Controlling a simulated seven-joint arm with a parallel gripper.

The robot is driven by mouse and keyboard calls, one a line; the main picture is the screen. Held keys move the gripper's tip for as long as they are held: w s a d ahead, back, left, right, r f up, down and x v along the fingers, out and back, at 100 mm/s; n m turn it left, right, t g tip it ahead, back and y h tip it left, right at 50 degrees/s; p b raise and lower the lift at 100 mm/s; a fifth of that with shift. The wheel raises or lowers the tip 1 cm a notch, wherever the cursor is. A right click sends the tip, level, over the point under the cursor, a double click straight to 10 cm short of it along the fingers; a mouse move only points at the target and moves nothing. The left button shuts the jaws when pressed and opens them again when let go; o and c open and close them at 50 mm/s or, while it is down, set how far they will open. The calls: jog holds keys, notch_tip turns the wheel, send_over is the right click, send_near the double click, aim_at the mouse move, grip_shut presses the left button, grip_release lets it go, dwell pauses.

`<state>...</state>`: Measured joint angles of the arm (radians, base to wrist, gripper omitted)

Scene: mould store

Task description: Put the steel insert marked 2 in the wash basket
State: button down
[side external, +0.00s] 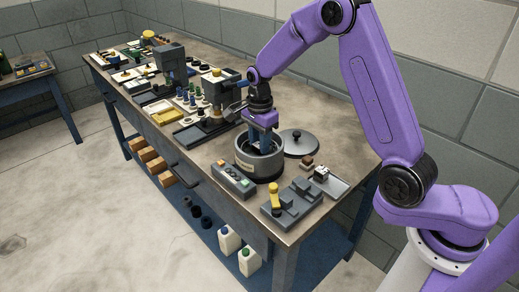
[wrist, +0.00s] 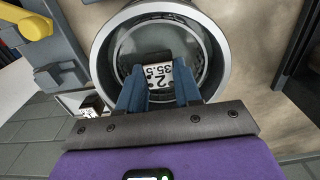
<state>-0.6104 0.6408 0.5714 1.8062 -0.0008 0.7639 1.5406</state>
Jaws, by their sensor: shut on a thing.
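In the side view my gripper (side external: 262,141) reaches down into the tub (side external: 260,169), and the insert is hidden there.
A round dark lid (side external: 298,142) lies behind the tub. A grey fixture with a yellow lever (side external: 274,196) and a tray with a small block (side external: 321,174) stand at front right. A grey button box (side external: 232,180) sits in front. Several bench tools crowd the left.

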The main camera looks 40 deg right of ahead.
jog(key=shift+f, duration=1.55)
jog(key=c, duration=0.8)
grip_release()
jog(key=shift+f, duration=0.15)
notch_tip(320, 180, up, 12)
jog(key=shift+r, duration=0.2)
jog(key=shift+a, duration=0.1)
